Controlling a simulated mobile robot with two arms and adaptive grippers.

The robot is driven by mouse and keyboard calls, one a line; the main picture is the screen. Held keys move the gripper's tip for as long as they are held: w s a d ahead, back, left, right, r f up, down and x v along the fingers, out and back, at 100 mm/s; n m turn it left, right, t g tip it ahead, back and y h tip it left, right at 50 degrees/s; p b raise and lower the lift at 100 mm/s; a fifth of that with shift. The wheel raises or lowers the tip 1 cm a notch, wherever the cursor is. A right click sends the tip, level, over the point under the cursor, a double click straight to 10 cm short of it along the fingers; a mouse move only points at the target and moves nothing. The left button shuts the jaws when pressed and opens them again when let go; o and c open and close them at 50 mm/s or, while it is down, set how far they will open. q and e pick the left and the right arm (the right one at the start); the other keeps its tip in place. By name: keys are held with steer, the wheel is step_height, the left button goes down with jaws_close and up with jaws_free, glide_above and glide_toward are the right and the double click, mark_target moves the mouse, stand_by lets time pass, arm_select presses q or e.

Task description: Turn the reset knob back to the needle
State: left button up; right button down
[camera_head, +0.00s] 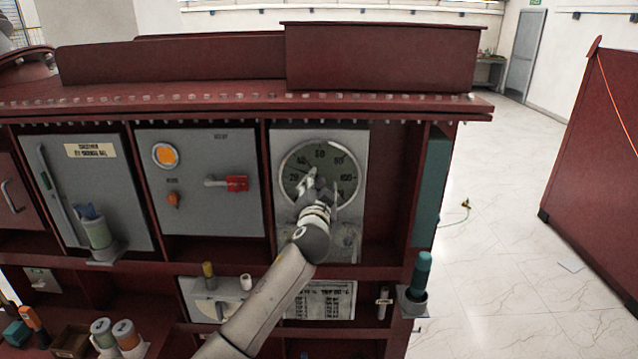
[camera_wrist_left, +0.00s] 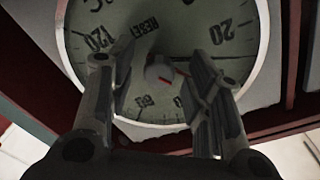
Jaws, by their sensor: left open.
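The round dial gauge (camera_head: 293,160) is on a grey panel in the head view. My left gripper (camera_head: 314,186) is in front of its lower middle and hides part of the face. In the left wrist view the gauge (camera_wrist_left: 185,25) fills most of the picture, with its numbers rotated. A thin dark line, perhaps the needle (camera_wrist_left: 235,58), runs to the right.
A panel with an orange lamp (camera_head: 166,156) and a red-handled switch (camera_head: 237,184) is left of the gauge. A green-handled tool (camera_head: 421,275) stands in a holder at lower right. Open floor (camera_head: 510,230) lies right of the cabinet, before another red cabinet (camera_head: 600,150).

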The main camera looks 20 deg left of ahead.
arm_select(q)
steer(key=shift+w, duration=0.15)
jaws_close()
steer(key=shift+f+b, duration=0.15)
steer(key=shift+b, duration=0.35)
steer(key=n+b, duration=0.2)
steer(key=b, duration=0.1)
steer(key=n+b, duration=0.2)
steer(key=b, duration=0.1)
steer(key=shift+d+f, duration=0.1)
steer(key=shift+f, duration=0.1)
steer(key=shift+r+n+b, duration=0.2)
steer(key=shift+n+b, duration=1.1)
steer(key=shift+n, duration=0.1)
jaws_free()
steer(key=shift+r, duration=0.1)
